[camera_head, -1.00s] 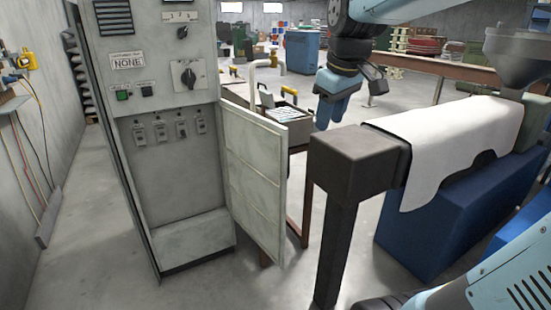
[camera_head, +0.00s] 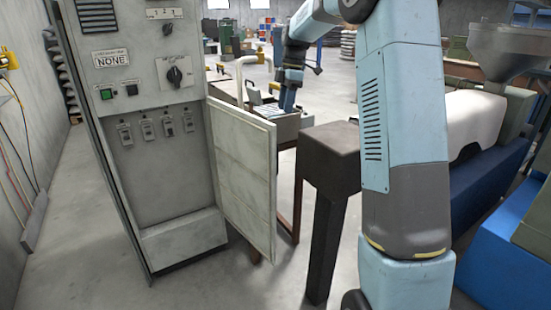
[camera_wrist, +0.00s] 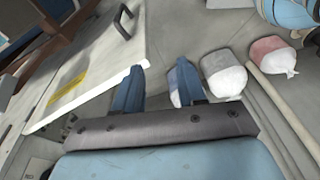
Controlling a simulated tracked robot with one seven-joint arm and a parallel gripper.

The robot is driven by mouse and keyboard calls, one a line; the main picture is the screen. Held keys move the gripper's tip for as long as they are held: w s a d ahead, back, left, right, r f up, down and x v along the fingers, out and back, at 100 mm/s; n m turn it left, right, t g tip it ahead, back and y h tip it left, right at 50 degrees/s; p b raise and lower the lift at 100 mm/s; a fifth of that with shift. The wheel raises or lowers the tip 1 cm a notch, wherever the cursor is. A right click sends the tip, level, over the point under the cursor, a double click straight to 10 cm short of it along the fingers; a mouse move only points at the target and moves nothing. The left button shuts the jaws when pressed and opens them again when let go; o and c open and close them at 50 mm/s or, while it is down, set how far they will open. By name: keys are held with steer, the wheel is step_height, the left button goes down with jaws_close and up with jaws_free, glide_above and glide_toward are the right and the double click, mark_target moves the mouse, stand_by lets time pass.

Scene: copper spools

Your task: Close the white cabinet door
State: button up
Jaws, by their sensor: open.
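The white cabinet (camera_head: 150,185) stands at the left in the head view. Its door (camera_head: 243,175) is hinged on the cabinet's right side and stands open, inner face towards the head camera. My gripper (camera_head: 287,100) is behind and to the right of the door's upper free edge; its fingers look partly hidden. In the wrist view, a pale panel that looks like the door's outer face (camera_wrist: 95,62) shows a black handle and a yellow label. There my gripper (camera_wrist: 160,88) is open, with nothing between its fingers, and its left finger is close to the panel's edge. I cannot tell whether they touch.
A dark post with a block top (camera_head: 330,155) stands right of the door, close to my arm. A blue machine base (camera_head: 485,185) with a white cover is farther right. A bench with a tray stands behind the door. The floor before the cabinet is clear.

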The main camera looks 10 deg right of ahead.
steer(key=w+d+f+n+g+y, duration=0.1)
steer(key=w+d+f+n+g, duration=0.15)
steer(key=w+f+n, duration=0.6)
steer(key=a+f, duration=0.1)
steer(key=f, duration=0.4)
steer(key=a+f+m, duration=0.1)
steer(key=f, duration=0.4)
steer(key=s+a+f+m, duration=0.1)
steer(key=a+f, duration=0.1)
steer(key=f, duration=0.3)
steer(key=shift+s+f+t+y, duration=0.1)
steer(key=shift+f+t+y, duration=0.15)
steer(key=shift+y, duration=0.05)
steer(key=shift+c, duration=0.4)
jaws_close()
